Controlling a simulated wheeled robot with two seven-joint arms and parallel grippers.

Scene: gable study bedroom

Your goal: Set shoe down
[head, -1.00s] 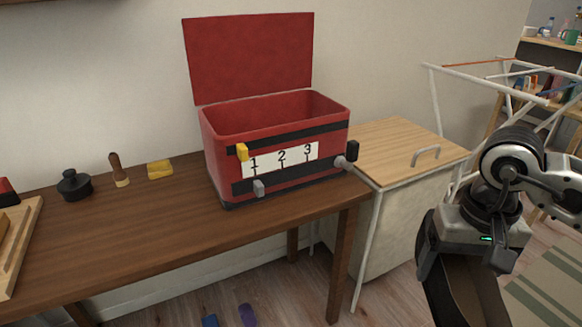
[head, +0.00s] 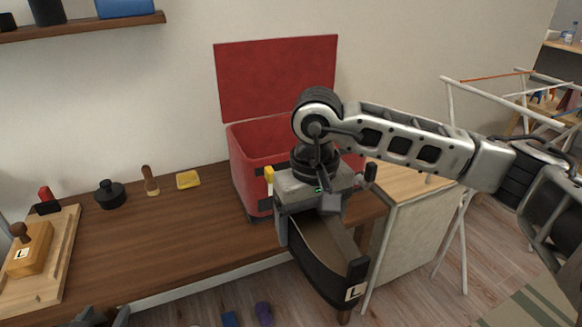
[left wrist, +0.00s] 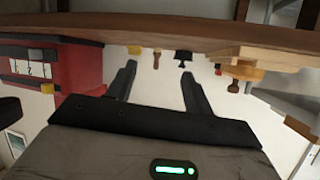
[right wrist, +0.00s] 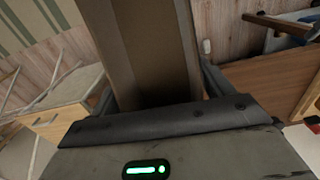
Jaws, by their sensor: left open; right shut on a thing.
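The shoe (head: 325,265) is a long brown piece with black sides and a white tag marked L at its near end. My right gripper (head: 322,222) is shut on it and holds it in the air in front of the table's front edge, with its tagged end angled down. It also fills the upper middle of the right wrist view (right wrist: 145,45). My left gripper (head: 98,318) is barely in view at the bottom left of the head view. Its two fingers (left wrist: 158,88) are apart and empty in the left wrist view.
A red open-lidded box (head: 247,180) stands on the brown table (head: 165,235), partly hidden by my right arm. A dark pot (head: 110,193), a brush (head: 150,182) and a yellow pad (head: 188,180) stand at the back. A wooden board (head: 50,290) bears an L-marked block (head: 30,258).

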